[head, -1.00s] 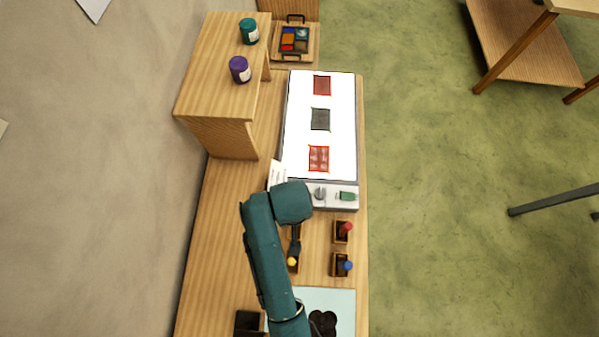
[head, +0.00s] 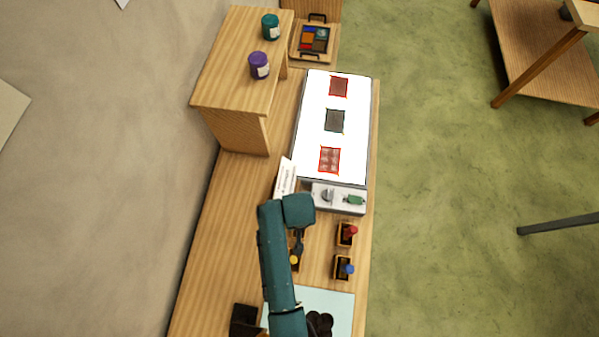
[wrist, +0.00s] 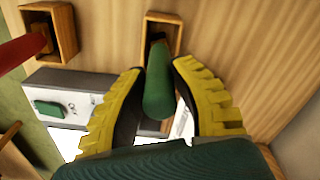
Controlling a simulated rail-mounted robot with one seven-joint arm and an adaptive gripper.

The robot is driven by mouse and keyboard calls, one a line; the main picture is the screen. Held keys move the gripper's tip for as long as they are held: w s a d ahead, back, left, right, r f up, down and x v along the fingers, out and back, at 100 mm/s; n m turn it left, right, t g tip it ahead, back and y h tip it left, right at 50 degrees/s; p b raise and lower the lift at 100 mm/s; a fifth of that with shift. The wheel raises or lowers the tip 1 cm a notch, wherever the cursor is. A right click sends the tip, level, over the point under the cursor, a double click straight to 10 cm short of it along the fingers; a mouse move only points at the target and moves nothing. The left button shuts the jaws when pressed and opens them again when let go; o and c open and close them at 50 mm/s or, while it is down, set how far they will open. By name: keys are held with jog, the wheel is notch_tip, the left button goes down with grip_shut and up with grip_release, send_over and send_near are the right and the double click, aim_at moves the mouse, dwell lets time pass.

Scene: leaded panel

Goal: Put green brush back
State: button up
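The green brush (wrist: 158,90) stands in the wrist view with its handle toward the camera. Its dark lower end lies at the opening of a small wooden holder (wrist: 177,32); how deep it sits is hard to see. My gripper (wrist: 158,66) has its yellow-and-black fingers on both sides of the handle, with the tips closed against it. In the head view my teal arm covers most of the gripper and the brush.
A red-topped brush (head: 351,231) and a blue-topped brush (head: 348,268) stand in neighbouring holders. A yellow-topped one (head: 294,260) is beside my arm. The lit panel (head: 312,105) with its control strip (head: 340,198) and a white card (head: 285,178) lie beyond. A shelf (head: 235,85) stands left.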

jog(key=shift+o, duration=1.2)
notch_tip(320, 180, up, 12)
jog(key=shift+r, duration=0.15)
jog(key=w+d+r+t, duration=0.1)
jog(key=w+r+t, duration=0.35)
jog(key=r, duration=0.35)
jog(key=w+d+r+m+t, duration=0.1)
jog(key=w+r+t, duration=0.2)
jog(key=w+r, duration=0.3)
jog(key=w+r+t, duration=0.3)
jog(key=r+t, duration=0.1)
jog(key=r, duration=0.5)
jog(key=s+d+r+t+p, duration=0.1)
jog(key=s+r+t, duration=0.1)
jog(key=r, duration=0.9)
jog(key=s+d+r+m+t+p, duration=0.1)
jog(key=r+t, duration=0.4)
jog(key=r, duration=0.5)
jog(key=s+d+r+m+t+p, duration=0.1)
jog(key=s+d+r+t+p, duration=0.1)
jog(key=r, duration=0.9)
jog(key=shift+s+d+r+t+h+p, duration=0.35)
jog(key=shift+s+t, duration=0.5)
jog(key=shift+s, duration=0.3)
